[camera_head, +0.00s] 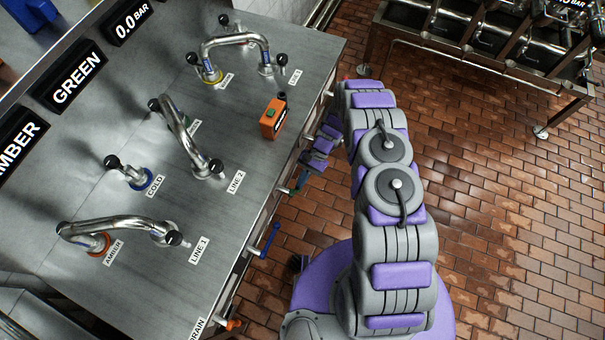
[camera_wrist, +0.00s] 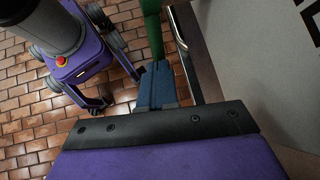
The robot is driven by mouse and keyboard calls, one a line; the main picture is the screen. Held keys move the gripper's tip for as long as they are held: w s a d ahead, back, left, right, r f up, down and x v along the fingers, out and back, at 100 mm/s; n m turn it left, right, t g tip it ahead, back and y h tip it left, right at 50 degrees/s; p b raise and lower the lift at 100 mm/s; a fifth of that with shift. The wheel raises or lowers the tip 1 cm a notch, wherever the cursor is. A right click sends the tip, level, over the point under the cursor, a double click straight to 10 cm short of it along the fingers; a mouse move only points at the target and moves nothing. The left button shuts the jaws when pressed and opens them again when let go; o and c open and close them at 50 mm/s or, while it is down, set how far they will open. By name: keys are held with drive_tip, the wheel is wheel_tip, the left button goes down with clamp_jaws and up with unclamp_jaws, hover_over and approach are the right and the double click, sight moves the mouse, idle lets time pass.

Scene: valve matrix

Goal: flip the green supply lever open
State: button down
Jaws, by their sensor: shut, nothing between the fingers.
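The green supply lever (camera_head: 301,181) sticks out from the front edge of the steel bench in the head view. In the wrist view a green bar, the lever's handle (camera_wrist: 152,30), stands at the top centre, right beyond the fingertips. My gripper (camera_wrist: 160,68) has its blue fingers together with nothing between them. The tips are beside or touching the green handle; I cannot tell which. In the head view my gripper is by the bench front, close to the green lever and partly hidden by my arm.
A blue lever (camera_head: 265,242) and an orange lever (camera_head: 233,325) stick out along the same bench front. Hose pipes and an orange box (camera_head: 272,119) stand on the bench top (camera_head: 245,165). A metal rail (camera_wrist: 183,45) runs close beside my fingers.

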drive_tip(key=shift+d+x, duration=0.15)
drive_tip(key=shift+x, duration=0.65)
drive_tip(key=shift+d+x, duration=0.2)
drive_tip(key=shift+x, duration=0.55)
drive_tip(key=shift+p+x, duration=0.4)
drive_tip(key=shift+x, duration=0.35)
drive_tip(key=shift+s+d, duration=0.15)
drive_tip(key=shift+s, duration=0.05)
drive_tip(key=p+v, duration=0.1)
drive_tip(key=v, duration=1.6)
drive_tip(key=shift+w, duration=0.35)
drive_tip(key=shift+r, duration=0.15)
